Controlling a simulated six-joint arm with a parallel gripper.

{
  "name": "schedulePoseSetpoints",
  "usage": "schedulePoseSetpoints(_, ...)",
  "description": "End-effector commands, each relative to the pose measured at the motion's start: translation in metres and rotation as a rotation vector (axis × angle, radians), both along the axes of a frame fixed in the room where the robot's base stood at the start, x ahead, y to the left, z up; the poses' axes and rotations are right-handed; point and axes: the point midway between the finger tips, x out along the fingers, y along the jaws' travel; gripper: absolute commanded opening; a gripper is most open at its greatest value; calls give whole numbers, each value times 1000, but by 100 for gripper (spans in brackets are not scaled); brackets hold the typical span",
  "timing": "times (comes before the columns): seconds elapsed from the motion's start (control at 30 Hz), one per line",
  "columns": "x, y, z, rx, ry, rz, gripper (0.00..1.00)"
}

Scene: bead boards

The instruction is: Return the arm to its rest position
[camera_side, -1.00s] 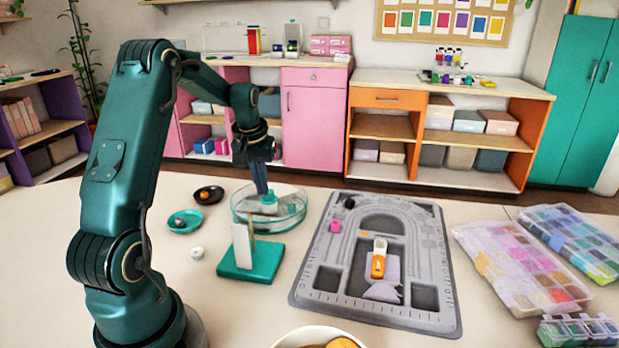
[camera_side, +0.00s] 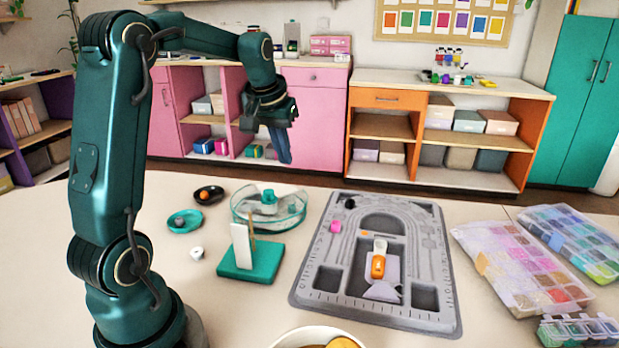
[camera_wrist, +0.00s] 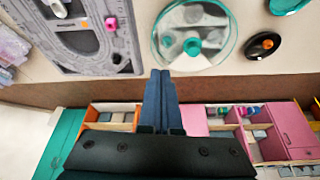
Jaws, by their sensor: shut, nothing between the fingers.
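My gripper (camera_side: 285,158) is raised in the air above the back of the table, its blue fingers shut and empty. In the wrist view the two fingers of my gripper (camera_wrist: 160,75) lie side by side. A clear round dish (camera_side: 240,216) with a teal rim stands below and a little left of the fingers in the side view. A teal-topped piece (camera_side: 269,198) is in the dish. The dish also shows in the wrist view (camera_wrist: 229,45), apart from the fingertips.
A grey bead board (camera_side: 324,298) lies mid-table with a pink bead (camera_side: 336,226) and an orange-and-white piece (camera_side: 379,262) on it. A teal stand (camera_side: 262,265), small saucers (camera_side: 187,228), a white bowl (camera_side: 290,341) and clear bead boxes (camera_side: 470,240) surround it. The air around the gripper is clear.

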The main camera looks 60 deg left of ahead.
Motion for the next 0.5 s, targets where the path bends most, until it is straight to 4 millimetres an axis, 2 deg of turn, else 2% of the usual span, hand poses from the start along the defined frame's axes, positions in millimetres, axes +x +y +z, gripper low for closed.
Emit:
schedulePoseSetpoints(0.03, -1, -24, 15, 17, -27, -59, 0)
schedulePoseSetpoints(0.2, -22, -92, 40, 46, -87, -222, 0)
schedulePoseSetpoints(0.37, -57, -146, 48, 59, -134, -368, 0)
schedulePoseSetpoints(0.5, -94, -180, 40, 61, -162, -487, 0)
